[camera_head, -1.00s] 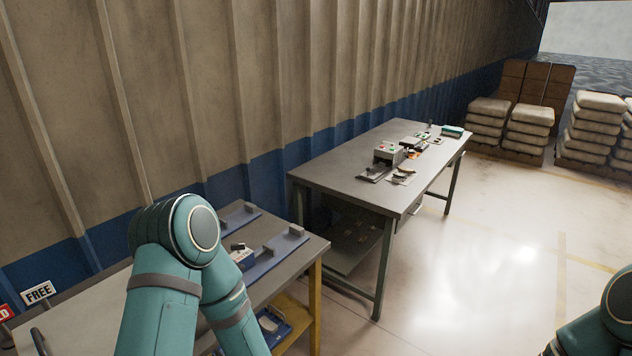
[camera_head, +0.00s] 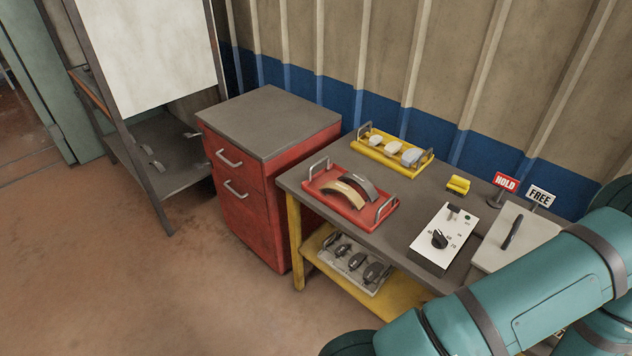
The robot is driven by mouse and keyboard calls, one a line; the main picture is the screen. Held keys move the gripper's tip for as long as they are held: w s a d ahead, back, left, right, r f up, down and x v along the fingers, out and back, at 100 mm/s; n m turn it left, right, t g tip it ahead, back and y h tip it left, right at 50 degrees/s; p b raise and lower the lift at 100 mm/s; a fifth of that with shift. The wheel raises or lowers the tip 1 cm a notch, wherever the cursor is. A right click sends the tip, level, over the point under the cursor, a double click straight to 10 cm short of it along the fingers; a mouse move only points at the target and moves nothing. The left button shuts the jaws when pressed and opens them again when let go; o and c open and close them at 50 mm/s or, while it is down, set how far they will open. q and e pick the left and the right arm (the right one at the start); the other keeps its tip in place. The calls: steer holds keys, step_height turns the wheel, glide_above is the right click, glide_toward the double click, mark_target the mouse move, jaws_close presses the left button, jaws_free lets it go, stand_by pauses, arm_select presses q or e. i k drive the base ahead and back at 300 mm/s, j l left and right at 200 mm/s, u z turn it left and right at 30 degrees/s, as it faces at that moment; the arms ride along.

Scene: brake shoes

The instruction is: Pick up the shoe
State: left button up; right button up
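Two curved brake shoes lie in a red tray (camera_head: 335,206) with metal handles, on the left part of the workbench. One shoe is tan (camera_head: 345,197) and lies nearer the front. The other shoe is dark grey (camera_head: 360,184) and lies just behind it. A teal arm of mine crosses the lower right of the head view. Neither gripper shows in the view, so I cannot see what they hold. No gripper is at the red tray.
A yellow tray (camera_head: 412,168) with pale round parts stands at the back. A control box (camera_head: 443,238) with a knob and HOLD (camera_head: 506,183) and FREE (camera_head: 540,196) signs are to its right. A grey tray (camera_head: 352,267) of dark parts sits on the lower shelf. A red cabinet (camera_head: 245,210) stands left.

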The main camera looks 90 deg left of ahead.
mark_target(370, 191)
steer(key=u, duration=2.75)
steer(key=z, duration=2.25)
steer(key=u, duration=1.5)
steer(key=i+j+u, duration=0.1)
steer(key=u, duration=0.35)
steer(key=i+j+u, duration=0.15)
steer(key=u, duration=0.25)
steer(key=i+j+u, duration=0.1)
steer(key=u, duration=0.35)
